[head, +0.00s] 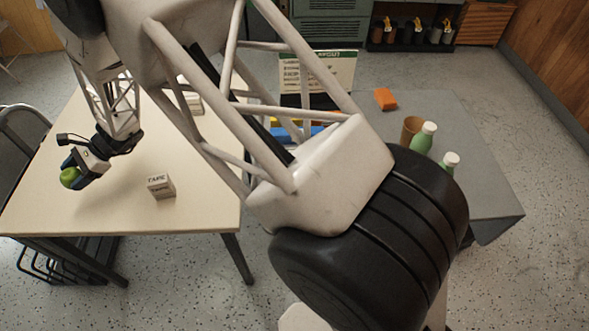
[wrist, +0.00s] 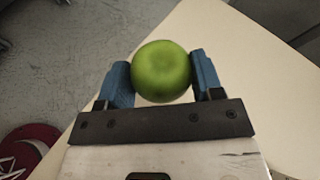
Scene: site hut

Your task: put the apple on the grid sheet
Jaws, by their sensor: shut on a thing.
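The green apple (wrist: 162,71) is held between the two blue fingers of my gripper (wrist: 162,78) in the wrist view. In the head view the apple (head: 70,177) is at the tip of my gripper (head: 76,172), over the left part of the pale table. How high the apple is above the tabletop is hard to tell. I cannot make out a grid sheet in either view; my arm hides much of the middle of the head view.
The pale table (head: 110,215) bears a box marked TAPE (head: 161,186). A grey table (head: 480,185) on the right holds an orange block (head: 385,99), a brown cup (head: 411,130) and two green bottles (head: 423,139). A chair (head: 25,120) stands at left. A red item (wrist: 28,150) shows in the wrist view.

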